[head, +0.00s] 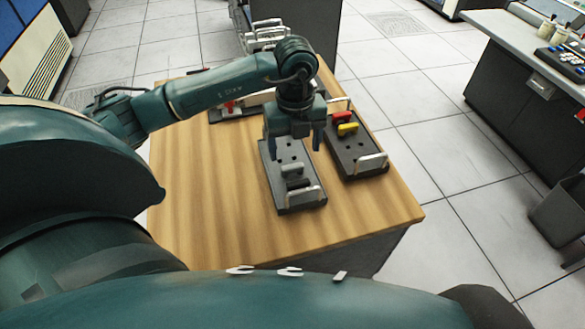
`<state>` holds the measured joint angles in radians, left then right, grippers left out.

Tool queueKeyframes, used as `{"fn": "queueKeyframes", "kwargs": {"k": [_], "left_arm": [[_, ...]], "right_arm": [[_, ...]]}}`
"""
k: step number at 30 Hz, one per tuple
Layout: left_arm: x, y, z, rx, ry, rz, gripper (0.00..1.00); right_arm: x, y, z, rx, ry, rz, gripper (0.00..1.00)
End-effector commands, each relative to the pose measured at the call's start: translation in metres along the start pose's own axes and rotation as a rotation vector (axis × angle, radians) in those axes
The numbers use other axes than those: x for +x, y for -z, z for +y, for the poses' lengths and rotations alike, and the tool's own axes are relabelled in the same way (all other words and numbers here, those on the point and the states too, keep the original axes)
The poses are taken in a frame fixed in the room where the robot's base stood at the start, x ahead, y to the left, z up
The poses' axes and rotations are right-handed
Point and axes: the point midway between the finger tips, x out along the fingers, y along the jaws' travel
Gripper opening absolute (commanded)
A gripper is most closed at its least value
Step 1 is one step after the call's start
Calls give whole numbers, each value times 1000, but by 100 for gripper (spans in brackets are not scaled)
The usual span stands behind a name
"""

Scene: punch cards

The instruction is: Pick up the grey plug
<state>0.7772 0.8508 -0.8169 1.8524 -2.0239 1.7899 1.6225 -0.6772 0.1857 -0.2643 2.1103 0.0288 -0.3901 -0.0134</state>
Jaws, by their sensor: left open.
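My left gripper (293,147) hangs over the far part of a dark panel (285,206) on the wooden table. Its two fingers point down and stand apart, with nothing seen between them. On this panel, on the near side of the gripper, sits a small grey plug (292,169). The gripper looks apart from both pieces. My right gripper is out of view.
A second dark panel (358,157) to the right carries a red plug (342,117) and a yellow plug (348,129). Another panel, partly behind my arm, holds a red and white piece (230,106). The wooden table (210,210) is clear at left and front.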

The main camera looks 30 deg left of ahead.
Motion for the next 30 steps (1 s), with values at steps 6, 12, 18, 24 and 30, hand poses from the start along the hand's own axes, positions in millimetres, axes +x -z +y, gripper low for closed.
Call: {"fn": "queueKeyframes", "kwargs": {"k": [6,12,18,24,30], "left_arm": [[22,0,5,-1,-5,3,74],[49,0,6,0,-1,2,74],[54,0,5,2,1,1,74],[54,0,5,2,1,1,65],[54,0,5,1,1,1,49]], "right_arm": [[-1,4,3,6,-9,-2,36],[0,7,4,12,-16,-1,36],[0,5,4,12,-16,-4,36],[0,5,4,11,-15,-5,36],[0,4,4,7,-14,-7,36]]}}
